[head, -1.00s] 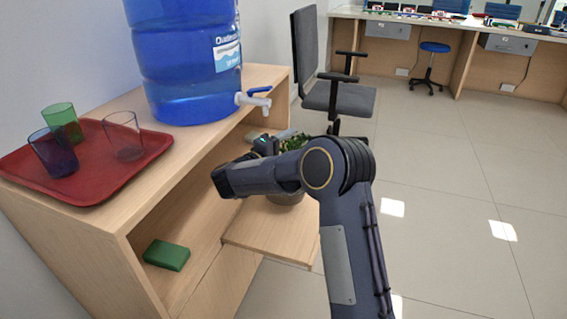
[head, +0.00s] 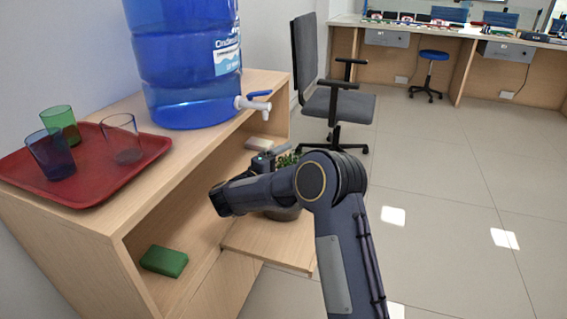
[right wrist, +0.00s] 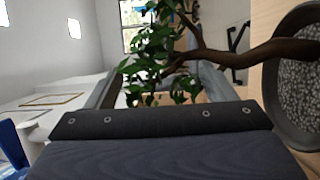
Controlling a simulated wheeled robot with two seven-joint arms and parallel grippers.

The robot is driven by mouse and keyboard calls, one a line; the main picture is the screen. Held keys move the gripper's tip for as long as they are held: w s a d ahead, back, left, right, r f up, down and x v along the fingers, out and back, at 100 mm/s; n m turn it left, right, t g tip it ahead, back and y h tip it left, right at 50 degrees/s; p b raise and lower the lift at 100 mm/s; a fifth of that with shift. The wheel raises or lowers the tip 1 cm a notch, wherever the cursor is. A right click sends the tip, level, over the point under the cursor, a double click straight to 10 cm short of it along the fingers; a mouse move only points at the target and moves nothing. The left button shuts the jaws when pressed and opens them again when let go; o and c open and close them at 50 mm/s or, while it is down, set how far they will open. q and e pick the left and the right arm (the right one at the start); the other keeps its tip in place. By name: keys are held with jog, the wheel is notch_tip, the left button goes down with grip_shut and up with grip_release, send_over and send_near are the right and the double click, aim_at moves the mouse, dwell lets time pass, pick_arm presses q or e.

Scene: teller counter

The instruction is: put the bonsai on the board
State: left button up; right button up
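The bonsai has green leaves (head: 288,159) and a dark round pot (head: 283,213), partly hidden behind my right arm. The pot is over the far part of the pale wooden board (head: 268,245) and looks to rest on it, though the contact is hidden. In the right wrist view the gravel-filled pot (right wrist: 300,92) is at the right edge, and the brown trunk (right wrist: 245,55) runs sideways into the leaves. My right gripper (head: 264,160) is at the plant. Its fingers (right wrist: 160,85) are wide apart, with leaves showing between and beyond them. My left gripper is out of view.
The wooden cabinet (head: 120,218) carries a red tray (head: 85,185) with several glasses and a blue water jug (head: 185,65) with a tap (head: 252,102). A green box (head: 164,261) lies on its inner shelf. A grey office chair (head: 338,105) stands behind. The floor at right is clear.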

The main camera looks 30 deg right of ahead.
jog(key=shift+a+r, duration=0.2)
jog(key=shift+a, duration=0.1)
jog(key=p+v, duration=0.4)
jog(key=v, duration=0.7)
jog(key=shift+a, duration=0.15)
jog(key=shift+s, duration=0.15)
